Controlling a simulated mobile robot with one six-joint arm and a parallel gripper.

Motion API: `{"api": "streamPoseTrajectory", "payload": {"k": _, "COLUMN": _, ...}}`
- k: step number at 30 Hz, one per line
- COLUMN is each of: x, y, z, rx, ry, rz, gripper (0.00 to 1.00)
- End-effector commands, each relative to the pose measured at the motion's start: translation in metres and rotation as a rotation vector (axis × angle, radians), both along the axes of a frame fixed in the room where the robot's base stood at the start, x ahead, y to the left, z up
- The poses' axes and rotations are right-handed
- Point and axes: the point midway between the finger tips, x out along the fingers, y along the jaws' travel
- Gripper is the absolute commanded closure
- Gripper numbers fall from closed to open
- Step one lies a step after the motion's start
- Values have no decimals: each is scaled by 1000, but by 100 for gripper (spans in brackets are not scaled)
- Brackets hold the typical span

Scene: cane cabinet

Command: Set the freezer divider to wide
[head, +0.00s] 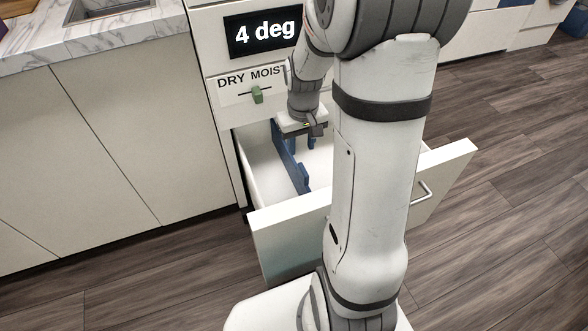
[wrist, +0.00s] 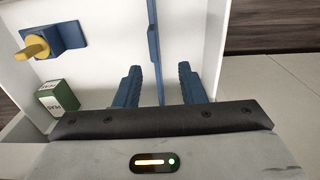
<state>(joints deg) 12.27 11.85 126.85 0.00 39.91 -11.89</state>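The freezer drawer (head: 277,219) is pulled open below the cabinet front. A thin blue divider (head: 291,165) stands upright inside it. My gripper (head: 305,142) reaches down into the drawer at the divider. In the wrist view the divider (wrist: 153,40) runs between the two blue fingers of my gripper (wrist: 160,82). The fingers are apart, with a visible gap on each side of the divider. Part of the drawer is hidden behind my arm in the head view.
In the wrist view, a yellow knob (wrist: 34,47) on a blue mount and a green-and-white peas box (wrist: 58,99) are left of the divider. A "4 deg" display (head: 264,34) and a green slider (head: 257,95) marked DRY MOIST are above the drawer.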

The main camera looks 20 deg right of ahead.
Motion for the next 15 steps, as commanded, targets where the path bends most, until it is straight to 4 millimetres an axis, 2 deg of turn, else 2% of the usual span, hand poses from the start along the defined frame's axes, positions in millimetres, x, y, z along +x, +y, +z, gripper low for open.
{"api": "streamPoseTrajectory", "payload": {"k": 1, "x": 4, "y": -5, "z": -29, "rx": 2, "ry": 9, "rz": -3, "gripper": 64}}
{"api": "streamPoseTrajectory", "payload": {"k": 3, "x": 8, "y": -9, "z": -45, "rx": 3, "ry": 16, "rz": -2, "gripper": 64}}
{"api": "streamPoseTrajectory", "payload": {"k": 11, "x": 13, "y": -14, "z": -74, "rx": 5, "ry": 25, "rz": 0, "gripper": 64}}
{"api": "streamPoseTrajectory", "payload": {"k": 15, "x": 12, "y": -13, "z": -97, "rx": 6, "ry": 26, "rz": 1, "gripper": 64}}
